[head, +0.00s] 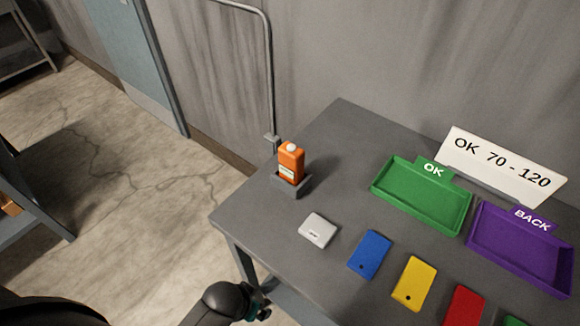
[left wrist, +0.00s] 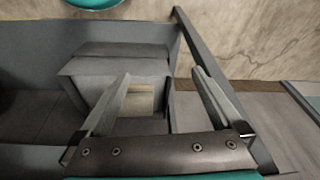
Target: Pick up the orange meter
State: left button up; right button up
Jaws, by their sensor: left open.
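The orange meter (head: 291,163) stands upright in a small grey holder (head: 292,187) near the left back part of the grey table. It has a pale round knob on top and a light label on its front. My left arm shows at the bottom of the head view, low beside the table's front left corner and well apart from the meter. In the left wrist view my left gripper (left wrist: 162,78) is open, with nothing between its fingers. The meter does not show in that view. My right gripper is in neither view.
The table (head: 338,135) also holds a white-grey block (head: 318,230), blue (head: 370,254), yellow (head: 414,283) and red (head: 464,306) plates, a green OK tray (head: 377,187), a purple BACK tray (head: 474,228) and an "OK 70-120" sign (head: 502,167). A vertical pipe (head: 271,80) runs behind the meter.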

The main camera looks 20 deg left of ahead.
aim_at(286, 162)
pick_arm(q)
jog(key=w+r+t+p, duration=0.1)
jog(key=w+r+p, duration=0.1)
jog(key=r, duration=0.6)
jog(key=w+r+t+p, duration=0.1)
jog(key=w+r+p, duration=0.1)
jog(key=r, duration=0.7)
jog(key=w+r+t, duration=0.1)
jog(key=w, duration=0.1)
jog(key=w+r+t+h, duration=0.1)
jog(key=w, duration=0.2)
jog(key=w+a+r+m+t, duration=0.1)
jog(key=w, duration=0.1)
jog(key=shift+w+t+h, duration=0.15)
jog(key=shift+t+h, duration=0.25)
jog(key=w+a+r+t+h+p, duration=0.1)
jog(key=w+a+r+t+h, duration=0.1)
jog(key=w+r+t+h, duration=0.3)
jog(key=w+d+f, duration=0.1)
jog(key=w, duration=0.2)
jog(key=w+d+y, duration=0.1)
jog(key=w, duration=0.2)
jog(key=w+d+f+y+b, duration=0.1)
jog(key=w, duration=0.2)
jog(key=shift+w+d+f+m+g, duration=0.2)
jog(key=shift+w+f+m+g, duration=0.1)
jog(key=shift+w+m+g, duration=0.1)
jog(key=shift+b+x, duration=0.45)
jog(key=shift+x, duration=2.15)
